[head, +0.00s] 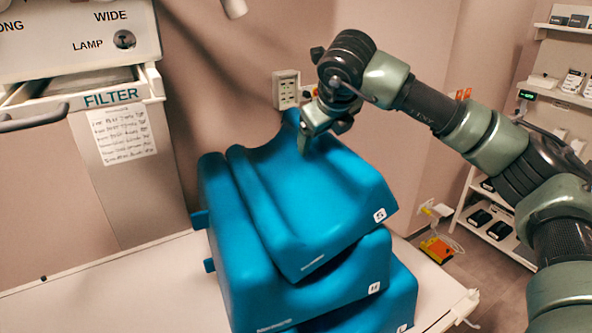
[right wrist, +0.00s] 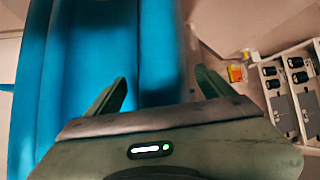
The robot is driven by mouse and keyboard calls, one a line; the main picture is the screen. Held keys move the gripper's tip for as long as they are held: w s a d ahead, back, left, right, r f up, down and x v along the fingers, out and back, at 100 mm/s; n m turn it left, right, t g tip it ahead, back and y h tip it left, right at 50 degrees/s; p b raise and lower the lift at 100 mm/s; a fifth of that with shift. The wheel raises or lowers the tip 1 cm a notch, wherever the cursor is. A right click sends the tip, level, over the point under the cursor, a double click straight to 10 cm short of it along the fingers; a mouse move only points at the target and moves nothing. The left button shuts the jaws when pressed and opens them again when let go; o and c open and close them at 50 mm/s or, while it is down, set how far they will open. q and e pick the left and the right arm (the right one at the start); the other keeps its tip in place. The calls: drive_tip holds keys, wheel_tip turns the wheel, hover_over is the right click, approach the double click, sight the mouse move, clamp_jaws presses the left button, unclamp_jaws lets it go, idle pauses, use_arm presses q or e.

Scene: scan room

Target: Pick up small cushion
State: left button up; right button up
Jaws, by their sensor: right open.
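The small cushion (head: 325,195) is blue, curved and marked S. It lies on top of a stack of similar blue cushions on the white table. My right gripper (head: 305,143) is at its far upper edge in the head view, pointing down. In the right wrist view the gripper (right wrist: 160,76) is open, with the left finger over blue cushion (right wrist: 158,45) and the right finger beyond the blue edge. I cannot tell whether the fingers touch it. My left gripper is not in view.
A larger cushion marked M or H (head: 345,275) and one marked L (head: 390,305) lie underneath. The white table (head: 110,285) is bare at left. A wall socket box (head: 286,88) is behind the stack. A filter cabinet (head: 75,50) stands left, shelves (head: 560,95) right.

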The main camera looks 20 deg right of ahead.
drive_tip(key=shift+w+f, duration=0.3)
drive_tip(key=shift+s, duration=0.1)
clamp_jaws()
drive_tip(key=shift+r, duration=0.15)
